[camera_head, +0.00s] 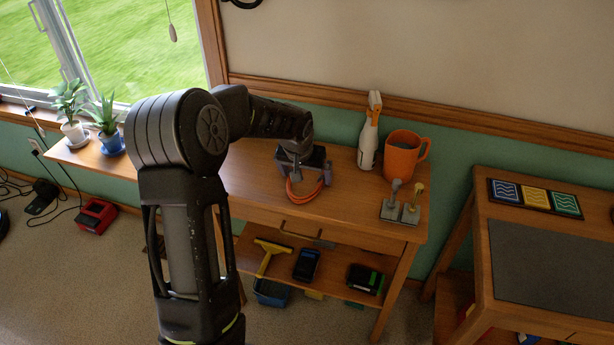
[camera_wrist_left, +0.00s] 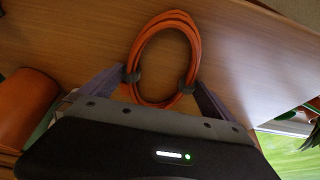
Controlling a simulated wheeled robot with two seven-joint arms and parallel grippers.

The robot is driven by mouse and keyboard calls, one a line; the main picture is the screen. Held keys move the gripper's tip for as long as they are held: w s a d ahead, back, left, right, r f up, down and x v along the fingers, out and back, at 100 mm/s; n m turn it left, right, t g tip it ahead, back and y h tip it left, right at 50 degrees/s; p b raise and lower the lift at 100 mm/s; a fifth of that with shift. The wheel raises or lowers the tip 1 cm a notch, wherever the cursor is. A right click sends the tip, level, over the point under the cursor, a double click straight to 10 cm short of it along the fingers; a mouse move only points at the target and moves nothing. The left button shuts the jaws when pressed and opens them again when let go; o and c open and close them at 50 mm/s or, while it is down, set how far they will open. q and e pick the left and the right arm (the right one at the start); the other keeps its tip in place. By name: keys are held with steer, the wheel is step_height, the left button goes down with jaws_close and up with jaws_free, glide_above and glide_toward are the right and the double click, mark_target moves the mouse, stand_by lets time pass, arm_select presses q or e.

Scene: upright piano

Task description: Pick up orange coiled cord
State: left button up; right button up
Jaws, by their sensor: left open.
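The orange coiled cord (camera_head: 304,192) lies on the wooden side table (camera_head: 345,205). In the left wrist view the cord (camera_wrist_left: 164,22) is an oval coil of several loops. My left gripper (camera_head: 301,172) is over the cord, reaching down from above. In the left wrist view its two fingertips (camera_wrist_left: 160,80) stand on either side of the coil, with the coil between them. The fingers are apart; I cannot tell whether either one touches the cord. My right gripper is not in view.
A white spray bottle (camera_head: 369,135) and an orange mug (camera_head: 403,155) stand behind and right of the cord. A lower shelf (camera_head: 335,287) holds several items. Potted plants (camera_head: 107,120) stand at left.

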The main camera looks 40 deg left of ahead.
arm_select(q)
steer(key=shift+c, duration=0.2)
stand_by(0.4)
steer(key=c, duration=1.3)
steer(key=shift+o, duration=0.2)
steer(key=shift+r, duration=0.1)
step_height(320, 180, up, 10)
